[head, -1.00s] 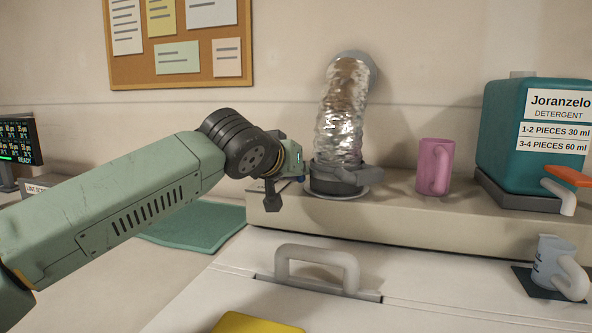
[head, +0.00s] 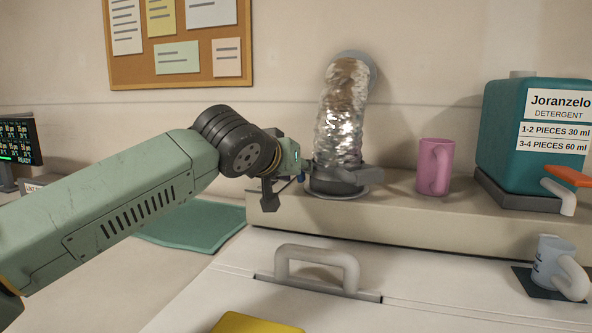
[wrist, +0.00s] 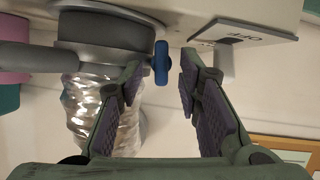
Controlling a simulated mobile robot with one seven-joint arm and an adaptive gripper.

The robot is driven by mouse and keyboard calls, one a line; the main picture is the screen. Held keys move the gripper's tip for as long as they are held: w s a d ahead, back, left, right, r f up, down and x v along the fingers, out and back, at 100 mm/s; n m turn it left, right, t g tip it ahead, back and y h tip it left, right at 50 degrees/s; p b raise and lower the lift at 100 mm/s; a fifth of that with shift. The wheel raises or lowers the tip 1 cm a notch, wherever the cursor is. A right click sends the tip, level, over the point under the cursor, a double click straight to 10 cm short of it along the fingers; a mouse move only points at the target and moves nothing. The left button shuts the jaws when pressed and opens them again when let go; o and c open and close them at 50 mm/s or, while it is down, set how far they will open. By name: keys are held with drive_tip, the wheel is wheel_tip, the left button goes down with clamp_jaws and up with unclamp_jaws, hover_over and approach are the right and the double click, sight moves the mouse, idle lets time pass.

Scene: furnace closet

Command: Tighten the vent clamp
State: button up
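The silver foil vent duct (head: 341,125) rises from a dark grey collar, the vent clamp (head: 334,182), on the ledge. In the wrist view, which looks upside down, the clamp (wrist: 100,32) circles the duct end and a blue key-like knob (wrist: 161,60) sticks out beside it. My gripper (head: 306,168) is at the left side of the clamp. In the wrist view my gripper (wrist: 160,78) is open, with one finger on each side of the knob and gaps showing. Whether the knob is fully between the fingertips in depth I cannot tell.
A grey bar (wrist: 30,56) extends from the clamp. A small plate marked OFF (wrist: 243,36) is close to the right finger. A pink mug (head: 434,168) and a teal detergent jug (head: 530,130) stand right of the duct. A white lid handle (head: 316,262) is in front.

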drive_tip(key=v, duration=0.7)
drive_tip(key=shift+w, duration=0.1)
drive_tip(key=shift+c, duration=0.2)
